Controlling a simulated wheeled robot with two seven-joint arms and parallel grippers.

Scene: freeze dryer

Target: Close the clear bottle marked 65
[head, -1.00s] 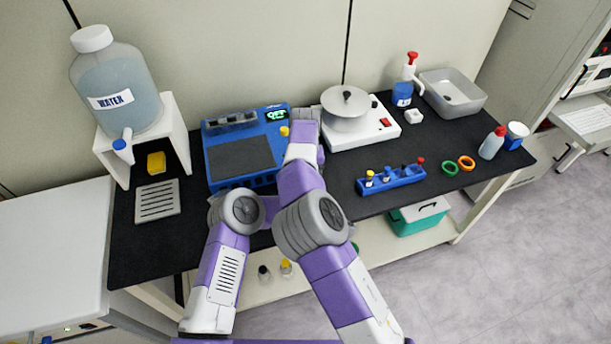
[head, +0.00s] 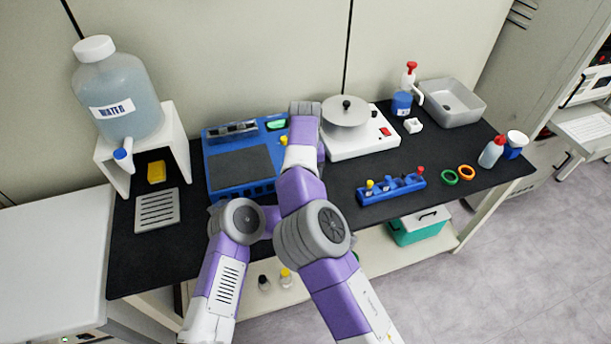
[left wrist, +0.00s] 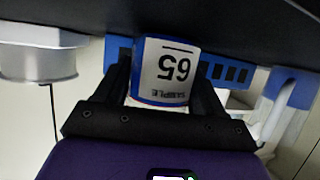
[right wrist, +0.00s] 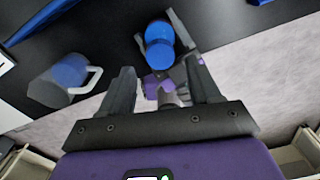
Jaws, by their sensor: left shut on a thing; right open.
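In the left wrist view, the bottle marked 65 (left wrist: 165,72) has a white label with upside-down print and blue edges. My left gripper (left wrist: 162,88) is shut on it, one finger on each side. The right wrist view shows a rounded blue object (right wrist: 159,40) between grey jaws, which looks like this bottle from its end; I cannot tell whether a cap is on it. My right gripper (right wrist: 161,78) is open and empty, with that object just beyond its fingertips.
A blue rack (head: 391,188) holds small capped bottles on the black bench (head: 345,182). A blue device (head: 245,160), a white machine with a round lid (head: 346,112), and green (head: 449,177) and orange (head: 467,172) rings stand around. A blue container with a white handle (right wrist: 62,80) is nearby.

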